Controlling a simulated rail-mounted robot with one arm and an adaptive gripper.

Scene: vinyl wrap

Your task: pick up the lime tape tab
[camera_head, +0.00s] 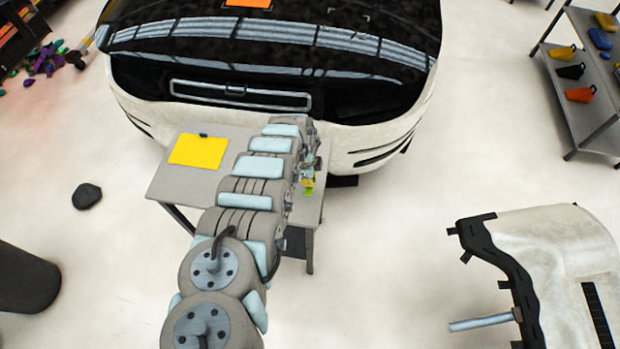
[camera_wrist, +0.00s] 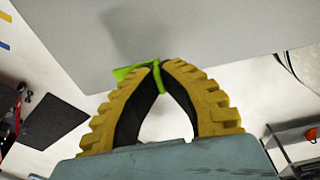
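The lime tape tab (camera_wrist: 134,70) is a small bright green strip in the wrist view, at the tips of my gripper (camera_wrist: 160,68). My gripper's two yellow ribbed fingers meet at their tips, with the green strip pinched between them and sticking out to the left and below. In the head view the tab (camera_head: 309,191) is a small green patch just below my gripper (camera_head: 308,181), by the right end of the grey table (camera_head: 230,133). My arm hides part of the table. I cannot tell whether the tab touches the table.
A yellow sheet (camera_head: 198,151) lies on the table's left part. A white car with black glass (camera_head: 290,45) stands behind the table. A shelf with coloured tools (camera_head: 575,95) is at right, and a white bumper part (camera_head: 555,245) at lower right. A dark bin (camera_head: 25,280) stands at left.

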